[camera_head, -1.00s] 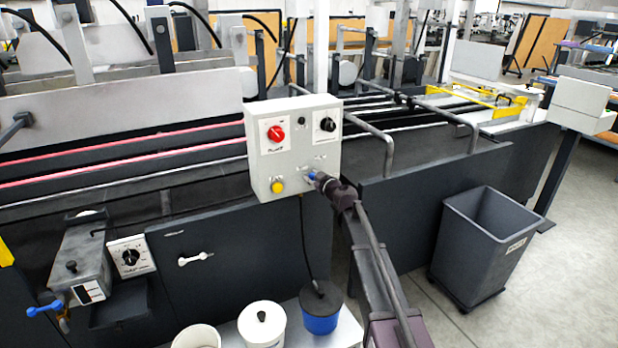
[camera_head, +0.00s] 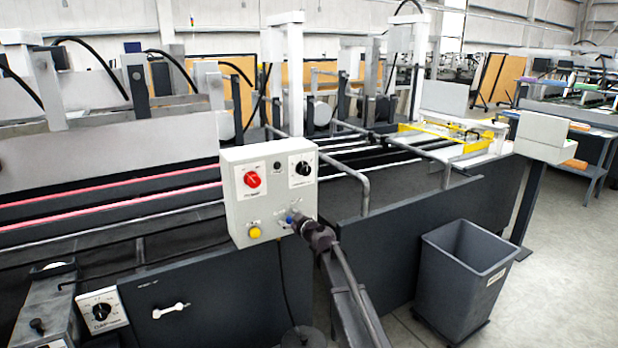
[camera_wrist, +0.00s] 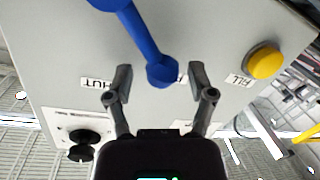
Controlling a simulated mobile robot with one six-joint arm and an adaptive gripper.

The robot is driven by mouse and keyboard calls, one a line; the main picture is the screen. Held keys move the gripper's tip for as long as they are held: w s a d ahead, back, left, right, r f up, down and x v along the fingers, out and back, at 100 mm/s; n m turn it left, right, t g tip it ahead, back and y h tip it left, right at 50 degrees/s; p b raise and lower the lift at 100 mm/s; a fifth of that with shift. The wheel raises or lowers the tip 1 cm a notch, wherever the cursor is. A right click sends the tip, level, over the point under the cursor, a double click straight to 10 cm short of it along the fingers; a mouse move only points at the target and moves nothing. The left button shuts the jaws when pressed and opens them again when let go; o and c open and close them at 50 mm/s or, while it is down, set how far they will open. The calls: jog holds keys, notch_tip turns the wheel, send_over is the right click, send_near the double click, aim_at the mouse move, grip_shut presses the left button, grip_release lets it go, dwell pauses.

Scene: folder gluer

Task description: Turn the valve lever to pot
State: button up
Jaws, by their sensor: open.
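A blue lever (camera_wrist: 145,40) shows in the wrist view, running from the top edge down to a round end on the grey face of a control box (camera_head: 238,210). My gripper (camera_wrist: 158,78) is open, with one finger on each side of the lever's round end; I cannot tell whether either touches. In the head view a bit of the blue lever (camera_head: 289,219) shows just beyond my gripper (camera_head: 298,224). Labels reading FILL and partly SHUT flank the lever; a label behind its end is mostly hidden. I see no label reading pot.
A yellow button (camera_head: 254,232), a red knob (camera_head: 251,180) and a black knob (camera_head: 302,168) are on the box. A bent metal rail (camera_head: 364,190) stands right of it. A grey bin (camera_head: 465,270) is on the floor at right, with open floor around it.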

aim_at(283, 192)
jog(key=shift+r+p, duration=3.8)
jog(key=shift+r, duration=0.3)
jog(key=shift+r+p, duration=0.3)
jog(key=shift+r, duration=0.05)
